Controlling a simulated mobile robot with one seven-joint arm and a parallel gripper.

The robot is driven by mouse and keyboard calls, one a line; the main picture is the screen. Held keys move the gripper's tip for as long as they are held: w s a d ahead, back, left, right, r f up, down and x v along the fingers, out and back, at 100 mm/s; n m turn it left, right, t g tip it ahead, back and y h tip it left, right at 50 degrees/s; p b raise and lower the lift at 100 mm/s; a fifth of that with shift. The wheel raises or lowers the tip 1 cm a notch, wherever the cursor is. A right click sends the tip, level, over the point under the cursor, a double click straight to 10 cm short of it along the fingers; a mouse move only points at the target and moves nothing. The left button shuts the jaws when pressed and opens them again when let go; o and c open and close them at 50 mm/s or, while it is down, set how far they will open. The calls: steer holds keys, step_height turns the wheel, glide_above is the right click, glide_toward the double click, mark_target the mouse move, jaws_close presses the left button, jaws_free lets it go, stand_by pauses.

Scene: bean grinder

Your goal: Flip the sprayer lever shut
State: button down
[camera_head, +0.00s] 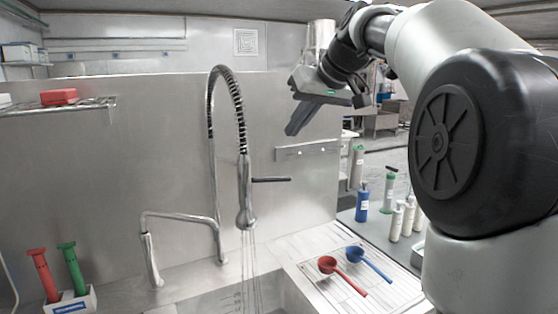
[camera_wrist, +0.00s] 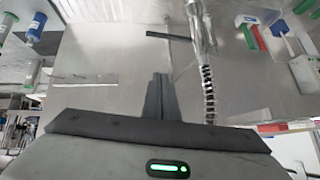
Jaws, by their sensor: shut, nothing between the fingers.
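The sprayer (camera_head: 246,195) hangs from a spring hose (camera_head: 212,95) over the sink, and thin streams of water run down from it. Its dark lever (camera_head: 271,180) sticks out level to the right. My gripper (camera_head: 291,132) is above and a little right of the lever, apart from it, pointing down and left. In the wrist view my gripper (camera_wrist: 160,76) has its fingers together with nothing between them. The lever (camera_wrist: 170,36) shows beyond the fingertips, joined to the sprayer (camera_wrist: 198,20), with the spring hose (camera_wrist: 208,85) right of the fingers.
A second, lower faucet (camera_head: 180,217) stands left of the sprayer. Red (camera_head: 328,264) and blue (camera_head: 355,254) scoops lie on the drainboard. A white holder (camera_head: 72,301) with red and green tools is at lower left. Several bottles (camera_head: 396,222) stand at right. A steel wall (camera_head: 130,150) is behind.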

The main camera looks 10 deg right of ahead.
glide_above(272, 179)
steer(key=w+d, duration=0.2)
steer(key=w, duration=0.1)
step_height(272, 179, down, 7)
steer(key=s+f, duration=0.2)
steer(key=shift+f, duration=0.3)
steer(key=shift+s+f+b, duration=0.3)
steer(key=shift+s+f, duration=0.1)
steer(key=shift+f, duration=0.15)
